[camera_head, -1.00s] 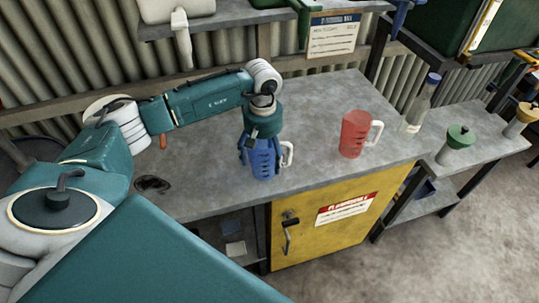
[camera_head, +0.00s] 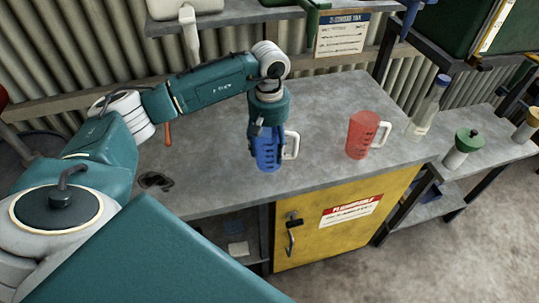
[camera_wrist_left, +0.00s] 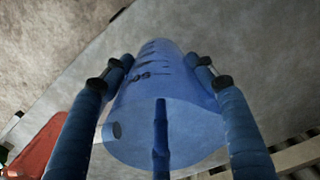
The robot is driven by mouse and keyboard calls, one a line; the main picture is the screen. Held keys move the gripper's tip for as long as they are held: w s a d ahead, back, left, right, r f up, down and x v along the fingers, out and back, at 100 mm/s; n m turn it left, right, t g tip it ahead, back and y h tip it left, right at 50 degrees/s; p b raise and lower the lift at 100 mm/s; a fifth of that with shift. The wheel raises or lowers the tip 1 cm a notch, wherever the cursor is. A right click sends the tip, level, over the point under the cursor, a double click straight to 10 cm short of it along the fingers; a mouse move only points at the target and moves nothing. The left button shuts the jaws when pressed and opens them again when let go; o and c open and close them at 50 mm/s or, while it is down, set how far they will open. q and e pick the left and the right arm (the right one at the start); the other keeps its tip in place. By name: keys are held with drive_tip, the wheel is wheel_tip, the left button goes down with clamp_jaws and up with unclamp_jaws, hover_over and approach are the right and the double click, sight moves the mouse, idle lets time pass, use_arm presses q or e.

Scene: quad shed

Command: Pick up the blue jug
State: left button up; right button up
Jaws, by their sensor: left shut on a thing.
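The blue jug (camera_head: 267,158), translucent with a white handle (camera_head: 292,145) to its right, is upright over the grey workbench (camera_head: 215,180). My left gripper (camera_head: 266,134) comes down from above and is shut on the jug, its fingers along the sides. In the left wrist view the jug (camera_wrist_left: 165,110) fills the middle, with left gripper (camera_wrist_left: 161,68) fingers on both sides and one finger across its near face. The jug seems slightly raised; any gap beneath it is hard to judge. My right gripper is not in view.
A red jug (camera_head: 361,136) stands to the right on the bench. Beyond it are a clear bottle (camera_head: 423,112) and a green-topped container (camera_head: 463,147). A dark object (camera_head: 154,181) lies at left. A shelf (camera_head: 250,15) overhangs the back. A yellow cabinet (camera_head: 335,230) is below.

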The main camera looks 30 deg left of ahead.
use_arm(q)
wheel_tip(320, 180, up, 17)
drive_tip(key=b, duration=0.3)
drive_tip(key=s+d+f+m+b, duration=0.2)
drive_tip(key=s+d+f+m, duration=0.6)
drive_tip(key=s+d+f, duration=0.4)
drive_tip(key=s+d, duration=0.2)
drive_tip(key=s, duration=0.1)
drive_tip(key=shift+f+m, duration=0.4)
drive_tip(key=shift+a, duration=0.1)
